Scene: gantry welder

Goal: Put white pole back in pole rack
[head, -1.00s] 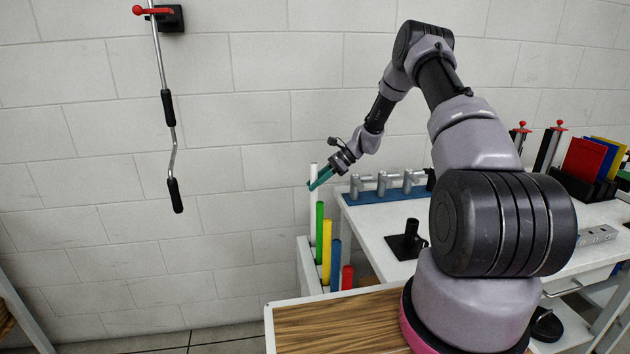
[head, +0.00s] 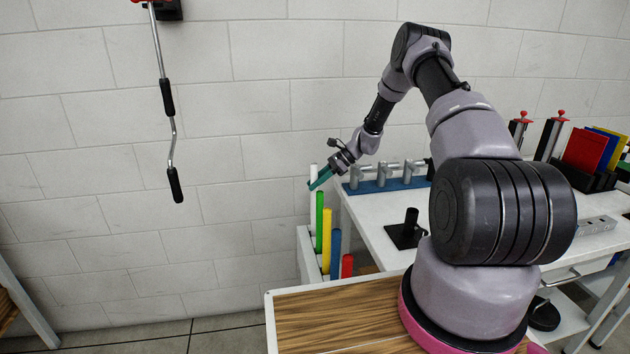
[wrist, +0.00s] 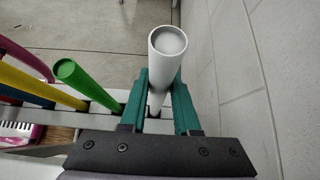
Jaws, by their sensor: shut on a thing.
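The white pole (head: 313,175) stands upright at the back end of the pole rack (head: 304,253), beside the wall. My gripper (head: 320,180) is shut on the white pole near its top. In the wrist view the teal fingers of my gripper (wrist: 158,95) lie on both sides of the white pole (wrist: 166,60), and its round top faces the camera. The pole's lower part runs down towards the rack (wrist: 105,105); in the head view it is partly hidden behind the green pole, and its bottom end cannot be seen clearly.
Green (head: 319,222), yellow (head: 326,240), blue (head: 336,253) and red (head: 347,266) poles stand in the rack in front of the white one. The wall (wrist: 230,80) is close on one side. A white workbench (head: 375,225) with a blue tool holder stands to the right.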

